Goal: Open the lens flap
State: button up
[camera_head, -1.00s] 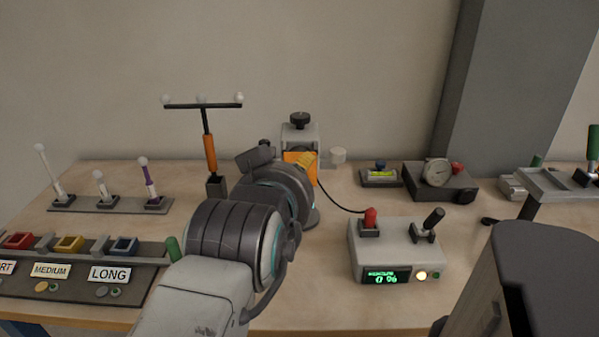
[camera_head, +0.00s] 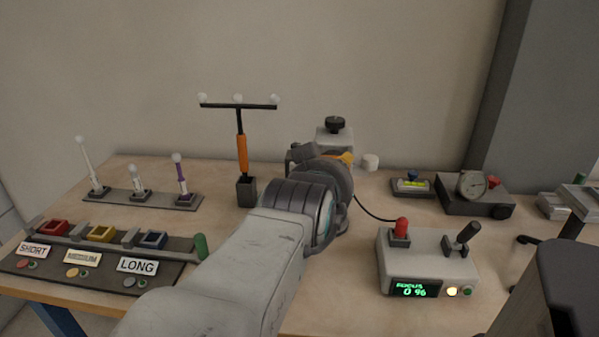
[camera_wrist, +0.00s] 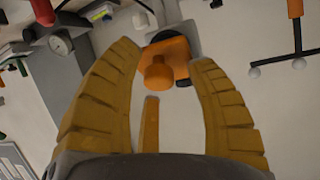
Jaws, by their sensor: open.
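The lens flap (camera_wrist: 178,50) is an orange plate with a round orange knob (camera_wrist: 158,74), in front of a dark round lens in the wrist view. It appears shut over part of the lens. The grey lens housing (camera_head: 334,137) with a black top knob stands at the back of the bench in the head view; my arm hides most of its front there. My gripper (camera_wrist: 165,56) is open, its yellow fingers either side of the knob in the picture. Touch is not visible. An orange strip (camera_wrist: 150,122) shows between the fingers; I cannot tell what it is.
A focus box (camera_head: 428,264) with red and black levers stands to the right, a cable running behind it. A stand with an orange handle (camera_head: 242,155) rises left of the housing. A dial gauge (camera_head: 471,185) sits further right. Bench space before the housing is partly clear.

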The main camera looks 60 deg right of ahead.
jog(key=shift+o, duration=0.3)
grip_shut()
jog(key=shift+d+r, duration=0.1)
